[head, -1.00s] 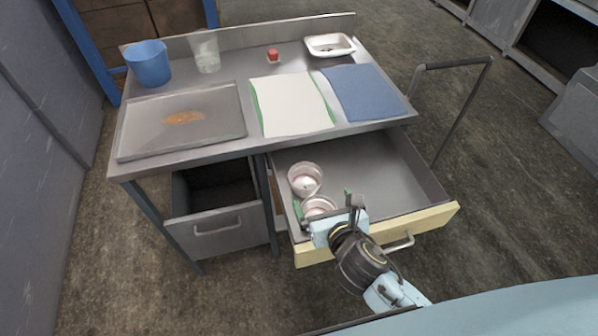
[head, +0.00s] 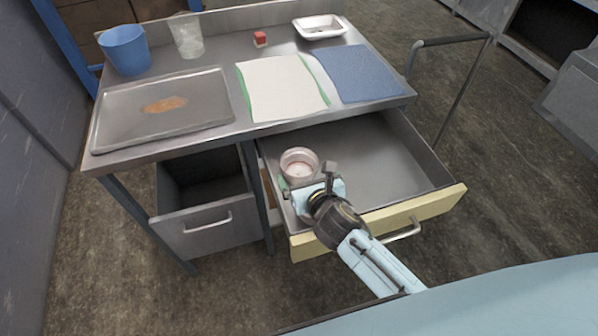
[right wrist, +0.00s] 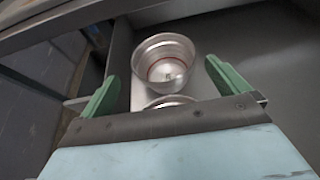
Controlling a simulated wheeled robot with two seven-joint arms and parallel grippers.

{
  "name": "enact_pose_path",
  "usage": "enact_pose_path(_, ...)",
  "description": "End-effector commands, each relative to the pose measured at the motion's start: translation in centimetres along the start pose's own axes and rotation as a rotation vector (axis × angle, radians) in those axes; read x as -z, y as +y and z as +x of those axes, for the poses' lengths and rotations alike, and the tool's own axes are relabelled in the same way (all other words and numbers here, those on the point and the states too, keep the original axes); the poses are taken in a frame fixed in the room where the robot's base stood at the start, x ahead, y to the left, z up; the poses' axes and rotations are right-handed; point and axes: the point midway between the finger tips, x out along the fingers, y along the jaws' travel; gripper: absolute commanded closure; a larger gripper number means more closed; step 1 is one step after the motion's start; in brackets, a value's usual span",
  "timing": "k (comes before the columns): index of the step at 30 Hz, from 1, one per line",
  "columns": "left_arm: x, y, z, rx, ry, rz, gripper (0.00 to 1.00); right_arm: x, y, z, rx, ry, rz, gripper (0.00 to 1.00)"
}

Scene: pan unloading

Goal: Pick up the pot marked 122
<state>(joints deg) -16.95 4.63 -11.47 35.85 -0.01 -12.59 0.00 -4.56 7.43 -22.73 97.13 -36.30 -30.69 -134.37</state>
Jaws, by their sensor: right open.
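A round metallic pot (head: 299,163) with a thin red ring inside stands in the open drawer, near its left side. It also shows in the right wrist view (right wrist: 165,48), where a small mark on its inner floor is too small to read. A second pot (right wrist: 170,101) lies nearer my palm and is mostly hidden by it. My right gripper (head: 307,180) is over the drawer, with its green fingers open and spread either side of the pots; it holds nothing. In the head view it covers the second pot. My left gripper is not in view.
The yellow-fronted drawer (head: 440,202) is pulled out, its right part empty. On the table above are a metal tray (head: 210,95), a white cloth (head: 280,88), a blue cloth (head: 360,80), a blue cup (head: 125,50), a clear cup (head: 187,36), a red block (head: 260,38) and a white dish (head: 320,27).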

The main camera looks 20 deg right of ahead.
Motion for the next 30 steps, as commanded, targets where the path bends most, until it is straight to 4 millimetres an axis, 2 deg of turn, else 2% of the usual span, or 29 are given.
enact_pose_path(5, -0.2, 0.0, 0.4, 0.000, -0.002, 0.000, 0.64, -0.1, -0.1, 1.5, 0.000, -0.002, 0.003, 0.00)
enact_pose_path(12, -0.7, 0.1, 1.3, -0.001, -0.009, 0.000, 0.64, -0.2, -0.3, 4.9, 0.000, 0.000, 0.001, 0.00)
enact_pose_path(21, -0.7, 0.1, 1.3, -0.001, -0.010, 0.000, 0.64, -0.3, -0.3, 5.5, -0.001, 0.000, 0.001, 0.00)
enact_pose_path(22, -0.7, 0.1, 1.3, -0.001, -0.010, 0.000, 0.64, -0.3, -0.3, 5.5, -0.001, 0.000, 0.001, 0.01)
enact_pose_path(30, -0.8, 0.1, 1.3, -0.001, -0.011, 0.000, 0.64, -0.3, -0.3, 5.5, -0.001, -0.001, 0.000, 0.34)
